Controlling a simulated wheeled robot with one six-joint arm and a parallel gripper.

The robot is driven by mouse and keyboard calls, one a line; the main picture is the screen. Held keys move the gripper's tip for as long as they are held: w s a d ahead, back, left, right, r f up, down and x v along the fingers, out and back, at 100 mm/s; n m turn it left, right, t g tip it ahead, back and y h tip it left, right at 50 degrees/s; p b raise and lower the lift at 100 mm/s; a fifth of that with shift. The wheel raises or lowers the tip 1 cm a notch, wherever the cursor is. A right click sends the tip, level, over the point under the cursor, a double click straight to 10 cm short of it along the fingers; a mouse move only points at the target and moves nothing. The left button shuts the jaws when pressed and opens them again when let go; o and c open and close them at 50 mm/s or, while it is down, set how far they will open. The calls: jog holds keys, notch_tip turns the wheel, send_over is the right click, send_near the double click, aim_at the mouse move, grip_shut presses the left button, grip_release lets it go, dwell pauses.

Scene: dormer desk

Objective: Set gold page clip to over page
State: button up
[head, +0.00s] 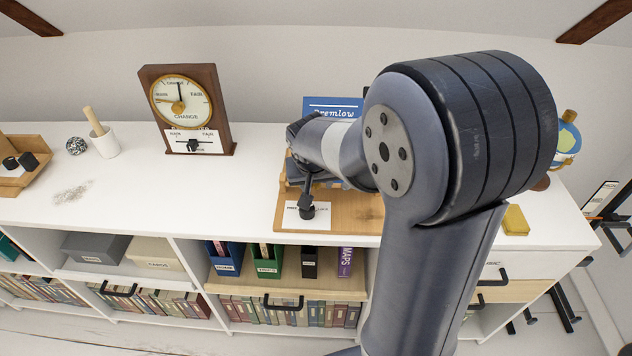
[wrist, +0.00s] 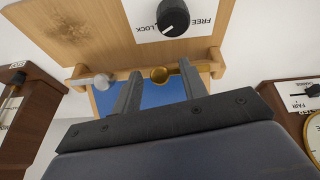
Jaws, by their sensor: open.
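The gold page clip (wrist: 160,74) shows in the wrist view as a small rounded gold piece at the wooden ledge. It lies between my gripper's fingertips (wrist: 159,70), nearer the right finger. My gripper is open, and I cannot tell whether a finger touches the clip. A blue book or panel (wrist: 158,95) shows behind the fingers; its page area is mostly hidden by my gripper. A silvery clip (wrist: 98,82) sits on the same ledge, left of the fingers. In the head view my arm covers the clips and most of the blue panel (head: 333,104).
A wooden stand (head: 345,212) carries a black knob (wrist: 173,16) on a FREE/LOCK label. A white mortar (head: 104,142) and wooden tray are farther left. A yellow block (head: 515,221) lies right.

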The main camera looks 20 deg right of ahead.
jog(key=shift+c, duration=0.3)
grip_shut()
